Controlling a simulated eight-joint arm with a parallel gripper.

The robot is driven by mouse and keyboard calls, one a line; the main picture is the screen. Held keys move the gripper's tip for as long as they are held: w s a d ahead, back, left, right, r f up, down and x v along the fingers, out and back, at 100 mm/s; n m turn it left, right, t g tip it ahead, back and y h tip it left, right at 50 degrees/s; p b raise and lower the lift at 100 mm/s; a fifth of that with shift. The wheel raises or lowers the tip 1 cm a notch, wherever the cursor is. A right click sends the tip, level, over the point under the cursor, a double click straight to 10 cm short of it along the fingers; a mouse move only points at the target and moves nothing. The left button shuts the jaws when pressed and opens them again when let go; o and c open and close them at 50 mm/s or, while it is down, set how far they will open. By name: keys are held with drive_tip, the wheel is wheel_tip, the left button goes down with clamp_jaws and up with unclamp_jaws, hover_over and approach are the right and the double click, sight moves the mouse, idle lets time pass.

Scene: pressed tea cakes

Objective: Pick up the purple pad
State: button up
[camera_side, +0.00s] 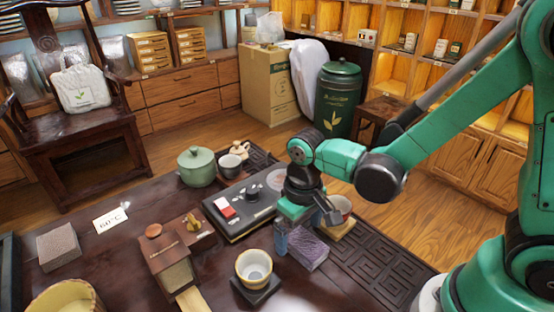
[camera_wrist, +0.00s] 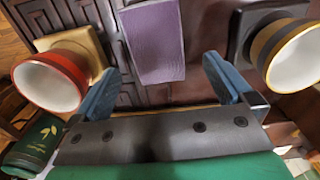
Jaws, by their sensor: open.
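The purple pad (camera_side: 308,249) is a rectangular block lying on the dark table, just in front of and below my gripper in the side view. In the wrist view the pad (camera_wrist: 154,42) is at the top centre, ahead of the fingers and roughly between their lines. My gripper (camera_wrist: 165,86) is open, its two blue fingers apart with nothing between them. In the side view my gripper (camera_side: 304,228) is low beside the pad, with one blue finger to the pad's left. I cannot tell its exact height over the table.
A red cup (camera_side: 340,208) on a wooden coaster stands close behind the pad. A yellow-rimmed cup (camera_side: 254,266) on a dark coaster stands to its left. A grey block (camera_side: 58,247) is far left.

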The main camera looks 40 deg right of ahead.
sight(299, 237)
drive_tip(key=shift+f, duration=1)
drive_tip(key=c, duration=1.3)
drive_tip(key=shift+c, duration=0.2)
drive_tip(key=shift+r, duration=0.1)
wheel_tip(299, 237, up, 20)
